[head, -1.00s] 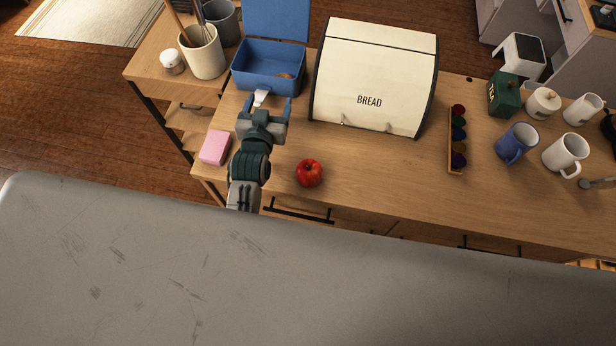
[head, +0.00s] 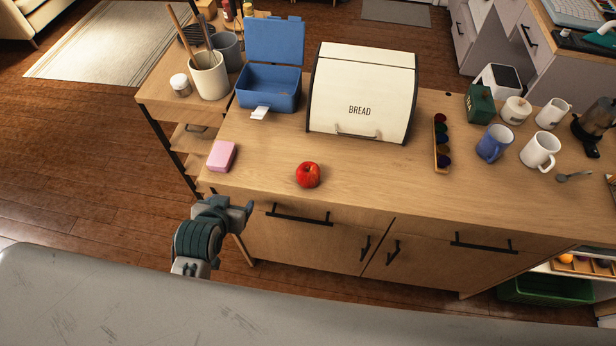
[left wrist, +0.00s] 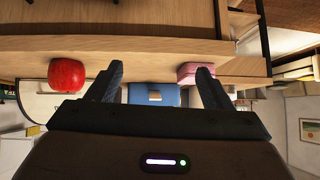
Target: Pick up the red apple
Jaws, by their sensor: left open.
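The red apple (head: 308,175) sits on the wooden counter near its front edge, in front of the bread box. It also shows in the left wrist view (left wrist: 66,76), at the left, outside the jaws. My left gripper (head: 238,210) is open and empty. It is in front of the counter's front edge, left of the apple and apart from it. In the left wrist view its two fingers are spread, with the blue box seen beyond them. My right gripper is not in view.
A pink block (head: 221,156) lies at the counter's left front corner. A cream bread box (head: 362,85) and an open blue box (head: 268,90) stand behind. A paint-pot rack (head: 441,145) and mugs (head: 540,152) are to the right. The counter around the apple is clear.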

